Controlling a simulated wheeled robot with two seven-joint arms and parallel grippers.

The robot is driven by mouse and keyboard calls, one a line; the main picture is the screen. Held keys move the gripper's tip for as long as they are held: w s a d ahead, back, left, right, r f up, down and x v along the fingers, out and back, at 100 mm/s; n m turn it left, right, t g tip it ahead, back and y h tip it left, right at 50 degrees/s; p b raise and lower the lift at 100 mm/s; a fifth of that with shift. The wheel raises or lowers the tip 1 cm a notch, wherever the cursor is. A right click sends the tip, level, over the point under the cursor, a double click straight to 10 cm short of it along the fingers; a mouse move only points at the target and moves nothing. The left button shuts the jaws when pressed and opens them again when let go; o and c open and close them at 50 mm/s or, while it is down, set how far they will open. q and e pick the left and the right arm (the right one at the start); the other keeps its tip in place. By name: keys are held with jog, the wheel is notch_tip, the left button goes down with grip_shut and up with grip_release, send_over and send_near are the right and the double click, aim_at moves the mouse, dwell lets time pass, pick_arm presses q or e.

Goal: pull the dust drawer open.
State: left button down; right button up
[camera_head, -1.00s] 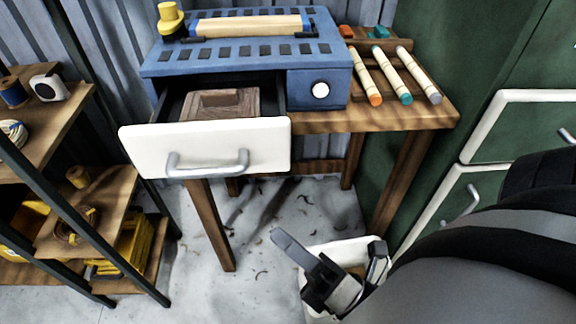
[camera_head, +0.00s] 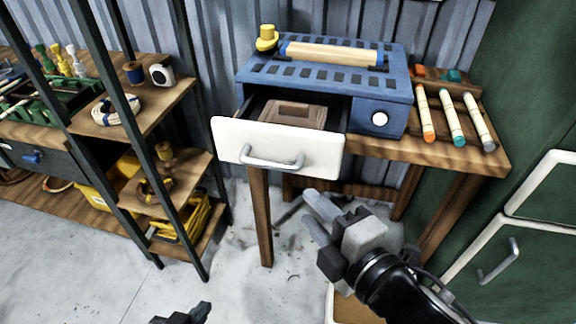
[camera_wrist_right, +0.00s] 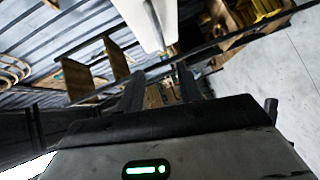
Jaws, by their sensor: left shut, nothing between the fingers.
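The dust drawer (camera_head: 225,145) has a white front with a grey bar handle (camera_head: 272,160). It stands pulled out from the blue machine (camera_head: 330,85), and a brown wooden piece (camera_head: 290,113) lies inside. My right gripper (camera_head: 316,212) is open, below and to the right of the handle, apart from it. Its two fingers also show in the right wrist view (camera_wrist_right: 158,88), spread with a gap between them; the white drawer front (camera_wrist_right: 148,20) is beyond them. My left gripper (camera_head: 182,314) shows only partly at the bottom edge, low over the floor, shut and empty.
The machine stands on a wooden table (camera_head: 430,150) with coloured rods (camera_head: 452,117) at its right. A shelf rack (camera_head: 160,120) stands left, green cabinets (camera_head: 520,225) right. A white bin (camera_head: 340,300) sits below my right arm. The floor between rack and bin is clear.

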aim_at(269, 167)
jog(key=p+x, duration=0.1)
jog(key=x, duration=1.5)
jog(key=shift+d, duration=0.1)
